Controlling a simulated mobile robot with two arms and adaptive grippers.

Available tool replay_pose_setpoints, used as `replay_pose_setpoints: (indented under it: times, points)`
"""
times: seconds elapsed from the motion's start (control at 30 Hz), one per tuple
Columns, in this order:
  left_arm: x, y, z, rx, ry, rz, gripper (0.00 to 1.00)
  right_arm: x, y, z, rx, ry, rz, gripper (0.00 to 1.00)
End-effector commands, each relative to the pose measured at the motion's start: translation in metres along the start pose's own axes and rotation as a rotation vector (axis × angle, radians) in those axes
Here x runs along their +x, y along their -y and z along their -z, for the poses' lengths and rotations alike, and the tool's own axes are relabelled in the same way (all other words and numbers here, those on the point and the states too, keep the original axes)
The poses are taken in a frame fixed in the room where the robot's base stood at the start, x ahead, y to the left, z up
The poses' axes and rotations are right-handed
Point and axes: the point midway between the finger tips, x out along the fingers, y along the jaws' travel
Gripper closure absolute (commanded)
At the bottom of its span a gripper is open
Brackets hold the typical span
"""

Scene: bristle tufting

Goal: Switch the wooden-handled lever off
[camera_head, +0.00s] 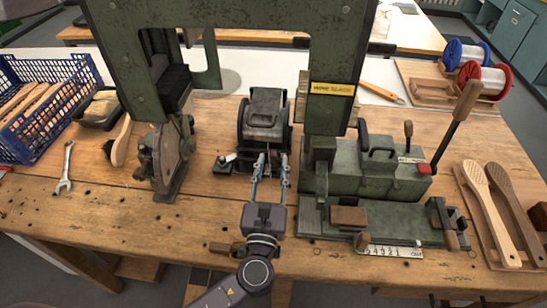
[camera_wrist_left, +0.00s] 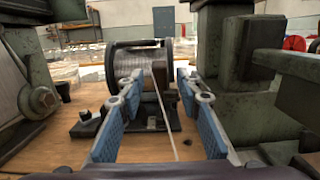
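A long lever with a wooden handle (camera_head: 467,98) rises from the right side of the green machine, leaning up and to the right. I cannot tell from these frames which position is off. My left gripper (camera_head: 271,168) is open and empty, left of both levers, pointing at the dark spool unit. In the left wrist view its blue-padded fingers (camera_wrist_left: 163,95) stand apart. My right gripper is not in view.
The green machine frame (camera_head: 335,60) stands between my left gripper and the levers. The spool (camera_wrist_left: 140,68) is ahead, its pale strand (camera_wrist_left: 165,118) running between my fingers. A slide bed with a wooden block (camera_head: 348,216) and wooden brush blanks (camera_head: 490,210) lie right.

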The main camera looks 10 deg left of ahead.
Motion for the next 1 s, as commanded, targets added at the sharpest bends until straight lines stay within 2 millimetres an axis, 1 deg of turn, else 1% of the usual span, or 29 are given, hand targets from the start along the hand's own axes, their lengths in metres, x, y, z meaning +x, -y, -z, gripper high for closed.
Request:
replay_pose_setpoints:
  times: [0.03, 0.2, 0.3, 0.4, 0.5, 0.6, 1.0]
  points:
    - [-0.013, 0.000, 0.002, -0.001, -0.005, 0.002, 0.68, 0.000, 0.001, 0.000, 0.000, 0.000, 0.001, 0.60]
    - [-0.050, 0.000, 0.002, 0.001, -0.005, 0.002, 0.68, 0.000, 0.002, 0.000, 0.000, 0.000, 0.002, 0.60]
    - [-0.068, 0.000, 0.001, -0.001, -0.003, 0.001, 0.68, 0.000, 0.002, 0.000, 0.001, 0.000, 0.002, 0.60]
    - [-0.082, 0.000, 0.001, 0.001, -0.002, 0.002, 0.68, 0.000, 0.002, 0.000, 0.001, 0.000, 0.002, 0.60]
    - [-0.090, 0.000, 0.000, -0.001, -0.001, 0.001, 0.68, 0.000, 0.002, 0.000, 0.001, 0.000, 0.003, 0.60]
    - [-0.093, 0.000, 0.000, -0.001, 0.000, 0.000, 0.68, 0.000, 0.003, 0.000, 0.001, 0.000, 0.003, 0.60]
    - [-0.093, 0.000, 0.000, 0.000, 0.000, 0.000, 0.68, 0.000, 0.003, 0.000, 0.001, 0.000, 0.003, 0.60]
